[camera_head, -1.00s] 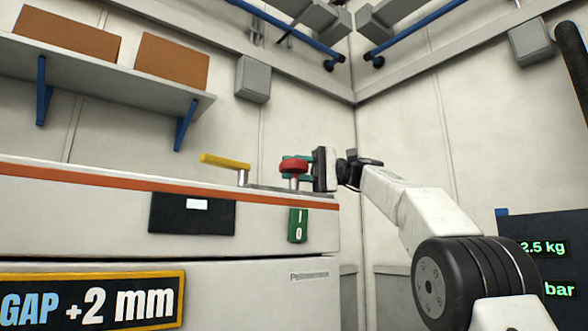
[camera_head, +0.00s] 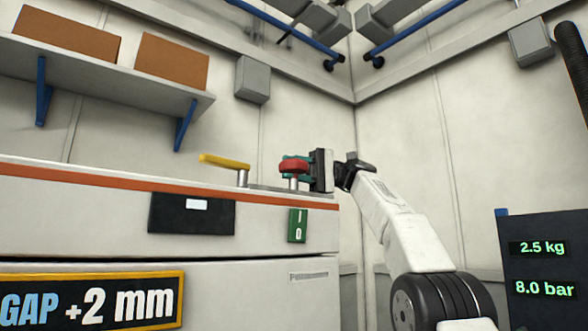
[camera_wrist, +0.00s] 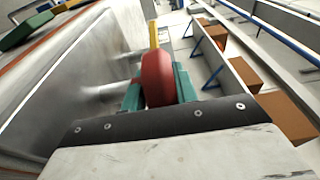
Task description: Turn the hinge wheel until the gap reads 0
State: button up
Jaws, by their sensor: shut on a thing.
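The hinge wheel (camera_head: 293,166) is a small red knob on a short metal post on top of the white machine. It also fills the middle of the wrist view (camera_wrist: 157,78). My gripper (camera_head: 296,160) has teal fingers, one on each side of the red wheel, and is shut on it. In the wrist view the fingers (camera_wrist: 158,90) show at the wheel's left and right. The gap sign (camera_head: 92,302) on the machine's front reads "GAP +2 mm". The wheel's far side is hidden.
A yellow lever (camera_head: 224,161) stands left of the wheel. A green I/O switch (camera_head: 297,226) is on the machine front below it. A shelf (camera_head: 120,90) with brown boxes hangs on the back wall. A dark panel (camera_head: 545,266) at right reads 2.5 kg and 8.0 bar.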

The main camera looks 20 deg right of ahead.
jog(key=shift+w, duration=0.1)
jog(key=o, duration=1)
jog(key=shift+m+t, duration=0.3)
jog(key=shift+t, duration=0.2)
